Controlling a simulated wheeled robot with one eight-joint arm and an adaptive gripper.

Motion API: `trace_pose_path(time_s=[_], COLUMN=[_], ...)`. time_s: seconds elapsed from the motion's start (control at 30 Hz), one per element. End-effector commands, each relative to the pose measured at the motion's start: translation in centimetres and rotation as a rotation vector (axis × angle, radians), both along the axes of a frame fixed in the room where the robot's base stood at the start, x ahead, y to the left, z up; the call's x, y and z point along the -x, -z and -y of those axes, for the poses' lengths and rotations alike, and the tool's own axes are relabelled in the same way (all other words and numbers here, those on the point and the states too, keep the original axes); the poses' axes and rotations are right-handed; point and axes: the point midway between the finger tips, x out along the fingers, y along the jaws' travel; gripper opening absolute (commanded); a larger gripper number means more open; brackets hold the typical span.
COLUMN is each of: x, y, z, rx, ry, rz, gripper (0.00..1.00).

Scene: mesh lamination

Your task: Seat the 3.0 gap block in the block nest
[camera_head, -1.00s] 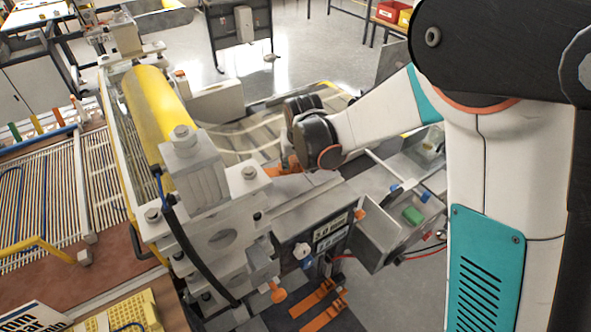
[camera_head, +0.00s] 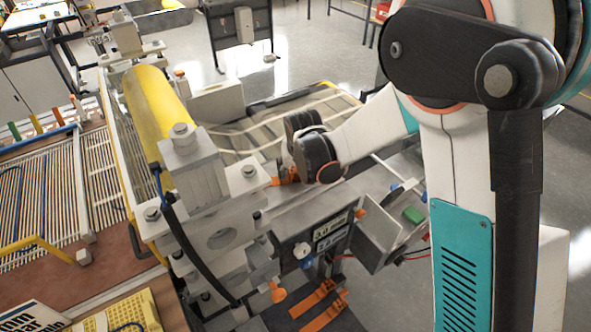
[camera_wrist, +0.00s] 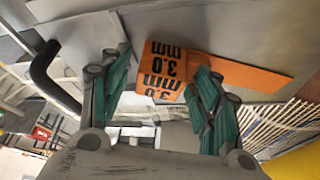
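The orange 3.0 gap block (camera_wrist: 163,68), marked "3.0 mm" on two faces, is between my gripper's fingertips in the wrist view. My gripper (camera_wrist: 161,78) has two teal-padded fingers set apart on either side of it. A narrow gap shows at the left finger; the right pad overlaps or touches the block's edge. A flat orange piece (camera_wrist: 250,75) extends behind the block to the right; I cannot tell whether it is the nest. In the head view, orange (camera_head: 291,175) shows beside my dark wrist, which hides most of the gripper.
The laminator with its yellow roller (camera_head: 150,105) stands left of my arm. A black bent handle (camera_wrist: 48,75) is left of the fingers.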

Motion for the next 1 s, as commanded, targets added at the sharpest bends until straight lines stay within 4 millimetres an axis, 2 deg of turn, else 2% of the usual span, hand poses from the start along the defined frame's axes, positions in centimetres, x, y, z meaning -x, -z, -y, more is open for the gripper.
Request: trace_pose_path(time_s=[0.23,0.37,0.8,1.0], x=[0.0,0.3,3.3,4.1], y=[-0.2,-1.1,-8.4,-10.6], z=[0.0,0.1,0.8,1.1], rx=[0.0,0.0,0.0,0.0], ry=[0.0,0.0,0.0,-0.001], rz=[0.0,0.0,0.0,0.0], gripper=[0.57,0.57,0.57,0.57])
